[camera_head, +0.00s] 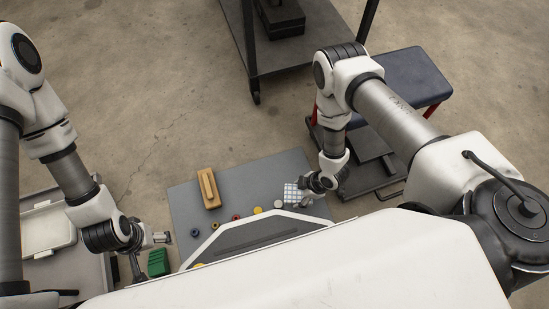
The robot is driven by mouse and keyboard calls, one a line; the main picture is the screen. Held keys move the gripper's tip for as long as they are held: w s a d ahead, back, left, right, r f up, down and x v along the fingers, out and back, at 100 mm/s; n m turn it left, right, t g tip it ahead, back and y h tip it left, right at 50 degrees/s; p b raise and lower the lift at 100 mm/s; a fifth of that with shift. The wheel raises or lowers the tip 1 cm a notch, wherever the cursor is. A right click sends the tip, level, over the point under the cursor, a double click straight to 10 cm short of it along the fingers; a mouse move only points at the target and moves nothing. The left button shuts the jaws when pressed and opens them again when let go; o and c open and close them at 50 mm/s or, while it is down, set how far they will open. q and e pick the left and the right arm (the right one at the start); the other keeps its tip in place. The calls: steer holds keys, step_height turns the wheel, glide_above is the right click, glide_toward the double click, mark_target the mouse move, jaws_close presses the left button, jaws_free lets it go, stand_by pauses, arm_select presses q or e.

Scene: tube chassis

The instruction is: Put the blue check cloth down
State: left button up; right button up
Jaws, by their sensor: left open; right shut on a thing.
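The blue check cloth (290,192) is a small white and blue checked piece at the right part of the grey mat-like surface. My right gripper (305,186) is shut on its right side. Whether the cloth touches the surface or hangs just above it, I cannot tell. My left gripper (158,238) is open and empty at the lower left, beside the green object and away from the cloth.
The grey surface (240,178) holds a wooden block (208,189) and several small round pieces, one yellow (257,210). A green object (158,262) sits lower left. A white tray (48,228) is far left. A dark blue padded stool (408,80) and a black cart (285,55) stand behind.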

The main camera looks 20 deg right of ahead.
steer(key=b, duration=0.6)
glide_above(273, 171)
steer(key=d, duration=0.1)
steer(key=shift+s+d+f, duration=0.15)
steer(key=shift+f, duration=0.8)
step_height(273, 171, down, 4)
steer(key=b, duration=0.3)
steer(key=shift+r, duration=0.45)
steer(key=shift+f, duration=0.2)
steer(key=o, duration=1)
